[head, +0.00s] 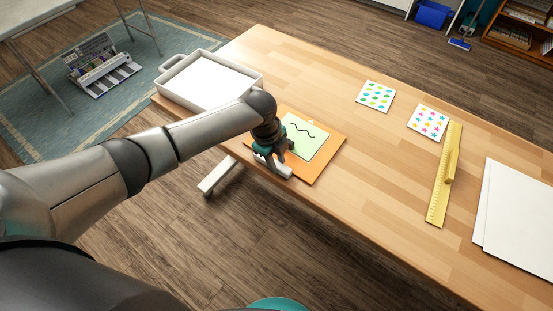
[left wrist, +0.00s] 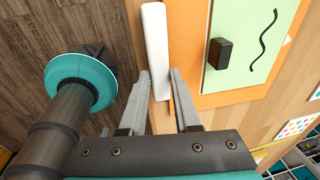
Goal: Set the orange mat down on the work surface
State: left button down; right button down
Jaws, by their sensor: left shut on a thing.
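The orange mat (head: 325,165) is at the front edge of the wooden work surface (head: 300,70), flat or nearly so; I cannot tell whether a small gap lies under it. It also shows in the left wrist view (left wrist: 188,45). A pale green sheet (head: 305,138) with a wavy black line lies on it, with a small black block (left wrist: 220,52) on the sheet. My left gripper (head: 275,166) is at the mat's near left edge, shut on it. Its fingers also show in the left wrist view (left wrist: 163,85). My right gripper is out of view.
A white tray (head: 256,84) stands left of the mat. Two patterned cards (head: 376,96) (head: 428,121), a yellow ruler (head: 441,190) and white sheets (head: 520,215) lie to the right. Bare wood is free between mat and ruler. The front edge drops to the floor.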

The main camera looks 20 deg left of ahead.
pick_arm(q)
jog(key=shift+f, duration=0.1)
dwell(0.5)
grip_release()
dwell(0.7)
dwell(0.3)
notch_tip(320, 180, up, 9)
jog(key=a+p, duration=0.1)
jog(key=p, duration=0.8)
jog(key=shift+s+p, duration=0.35)
jog(key=shift+s, duration=0.1)
jog(key=shift+a+f, duration=0.1)
dwell(0.3)
